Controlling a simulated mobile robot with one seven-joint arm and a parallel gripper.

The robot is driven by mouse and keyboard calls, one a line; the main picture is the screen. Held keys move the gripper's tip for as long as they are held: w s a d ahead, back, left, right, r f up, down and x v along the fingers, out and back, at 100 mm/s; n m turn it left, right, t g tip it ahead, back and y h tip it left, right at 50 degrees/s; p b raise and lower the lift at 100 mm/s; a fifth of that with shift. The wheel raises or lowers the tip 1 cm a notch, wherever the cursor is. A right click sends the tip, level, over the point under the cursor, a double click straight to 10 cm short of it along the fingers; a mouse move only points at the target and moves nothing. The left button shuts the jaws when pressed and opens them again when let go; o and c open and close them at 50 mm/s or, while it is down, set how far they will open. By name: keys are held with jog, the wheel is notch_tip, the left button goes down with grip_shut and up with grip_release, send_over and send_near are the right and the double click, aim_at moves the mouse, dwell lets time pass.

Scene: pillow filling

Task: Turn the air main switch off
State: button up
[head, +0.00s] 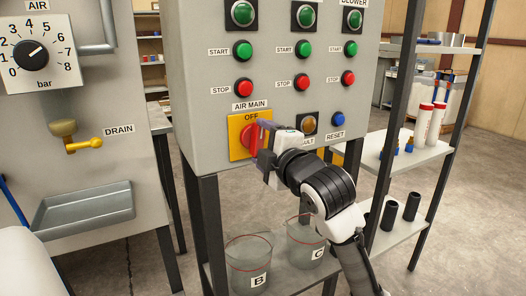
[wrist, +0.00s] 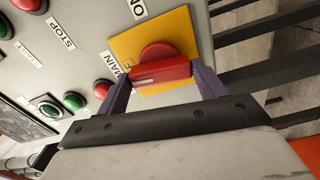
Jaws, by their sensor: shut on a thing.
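The air main switch is a red rotary handle (head: 250,136) on a yellow plate (head: 236,149), under the "AIR MAIN" label on the grey control panel. "OFF" shows at the top of the plate; the plate's right part is hidden behind my gripper (head: 262,140). In the wrist view the red handle (wrist: 162,72) lies between the two purple fingers of my gripper (wrist: 163,82), on the yellow plate (wrist: 180,32). The fingers are shut on it, one at each end of its bar. I cannot read the handle's exact setting.
Green start buttons (head: 242,49) and red stop buttons (head: 243,86) sit above the switch. An amber fault light (head: 309,123) and blue reset button (head: 338,118) are close right of my gripper. Buckets B (head: 247,272) and C (head: 304,250) stand below.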

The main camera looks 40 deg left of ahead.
jog(key=shift+f+n+b, duration=0.1)
jog(key=shift+n+b, duration=0.25)
jog(key=shift+n, duration=0.45)
jog(key=o, duration=1)
jog(key=v, duration=1.4)
jog(key=shift+a+b, duration=0.1)
jog(key=shift+b, duration=0.3)
